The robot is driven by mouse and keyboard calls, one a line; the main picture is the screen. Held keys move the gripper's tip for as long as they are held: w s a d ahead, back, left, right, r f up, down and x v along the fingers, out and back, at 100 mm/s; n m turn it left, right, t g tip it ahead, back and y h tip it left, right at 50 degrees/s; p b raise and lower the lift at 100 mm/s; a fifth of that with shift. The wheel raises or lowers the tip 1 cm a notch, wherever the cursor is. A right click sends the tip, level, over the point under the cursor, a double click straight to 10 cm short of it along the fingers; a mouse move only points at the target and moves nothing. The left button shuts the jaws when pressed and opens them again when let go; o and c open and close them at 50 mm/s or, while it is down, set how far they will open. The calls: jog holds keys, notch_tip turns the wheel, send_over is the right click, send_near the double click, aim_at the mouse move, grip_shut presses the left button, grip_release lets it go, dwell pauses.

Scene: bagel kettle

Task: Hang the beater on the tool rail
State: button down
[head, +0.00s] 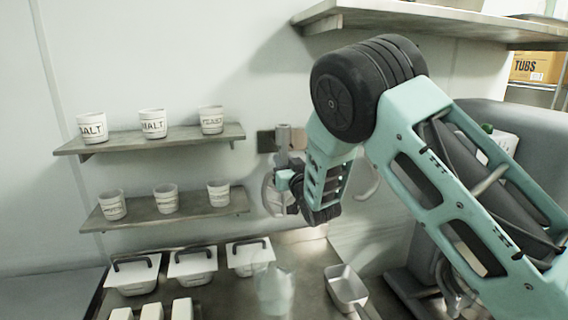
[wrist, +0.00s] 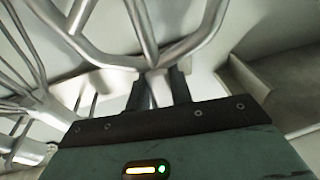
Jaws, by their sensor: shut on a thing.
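The beater (wrist: 146,30) is bare metal with several curved bars spreading from a hub. In the wrist view it fills the top of the picture. My gripper (wrist: 158,82) is shut on it, with the two dark fingers around its metal near the hub. In the head view my gripper (head: 287,180) is raised in front of the back wall, and the beater's pale curved frame (head: 269,196) hangs beside and below it. A dark plate (head: 266,142) on the wall behind may belong to the tool rail, which my arm mostly hides. I cannot tell whether the beater touches it.
More metal tool bars (wrist: 35,105) lie close at left in the wrist view. A curved pale hook (head: 369,186) shows behind my arm. Two shelves of labelled cups (head: 153,124) are at left. Lidded white tubs (head: 192,265), a clear jug (head: 273,290) and a metal pan (head: 346,287) stand below.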

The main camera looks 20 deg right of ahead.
jog(key=shift+f, duration=0.25)
jog(key=c, duration=0.8)
grip_release()
jog(key=shift+c, duration=0.2)
jog(key=shift+s, duration=0.1)
jog(key=shift+b+v, duration=0.7)
jog(key=shift+v, duration=0.45)
jog(key=shift+s, duration=0.2)
jog(key=shift+b+v, duration=0.55)
jog(key=shift+v, duration=0.5)
jog(key=shift+s, duration=0.1)
